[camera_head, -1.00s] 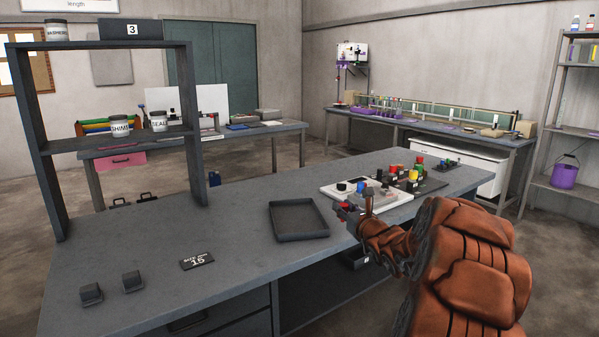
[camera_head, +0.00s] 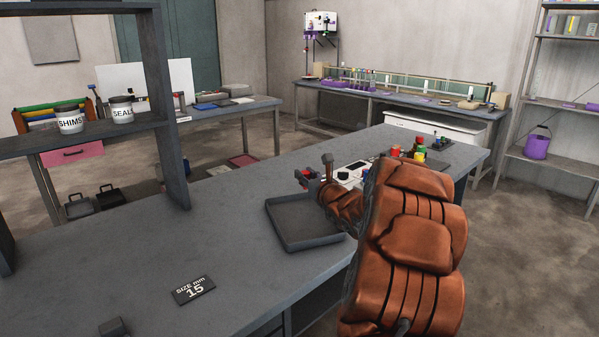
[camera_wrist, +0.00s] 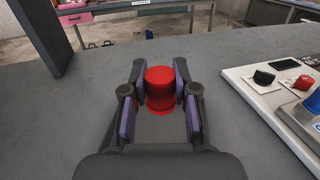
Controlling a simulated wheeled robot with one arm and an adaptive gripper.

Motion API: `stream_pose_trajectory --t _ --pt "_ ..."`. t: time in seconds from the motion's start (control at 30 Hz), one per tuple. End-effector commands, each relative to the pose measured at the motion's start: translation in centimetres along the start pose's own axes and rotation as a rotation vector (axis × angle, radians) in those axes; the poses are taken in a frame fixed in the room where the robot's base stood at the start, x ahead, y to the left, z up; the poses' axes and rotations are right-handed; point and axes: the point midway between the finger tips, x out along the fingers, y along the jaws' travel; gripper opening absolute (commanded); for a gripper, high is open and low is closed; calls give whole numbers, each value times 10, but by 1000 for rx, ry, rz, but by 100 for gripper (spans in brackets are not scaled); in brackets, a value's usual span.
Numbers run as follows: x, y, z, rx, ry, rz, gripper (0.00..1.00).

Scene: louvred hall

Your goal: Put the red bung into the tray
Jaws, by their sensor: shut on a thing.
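The red bung (camera_wrist: 160,88) is upright between the purple-padded fingers of my gripper (camera_wrist: 160,100) in the wrist view. My gripper (camera_head: 309,179) is shut on it. The tray cannot be made out in the wrist view.
A white panel (camera_wrist: 260,85) with black and red knobs lies right of the gripper. Several coloured pieces stand farther right on the grey bench (camera_head: 130,260). A size sign (camera_head: 194,289) lies at the front left. A dark shelf frame (camera_head: 172,110) stands at the left.

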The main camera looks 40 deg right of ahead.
Motion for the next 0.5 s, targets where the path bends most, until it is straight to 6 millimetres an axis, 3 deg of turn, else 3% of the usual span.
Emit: stream_pose_trajectory --t 0.3,0.5 --pt "-1 -1 -37 1 8 -1 0" --pt "0 1 -49 0 3 1 0"
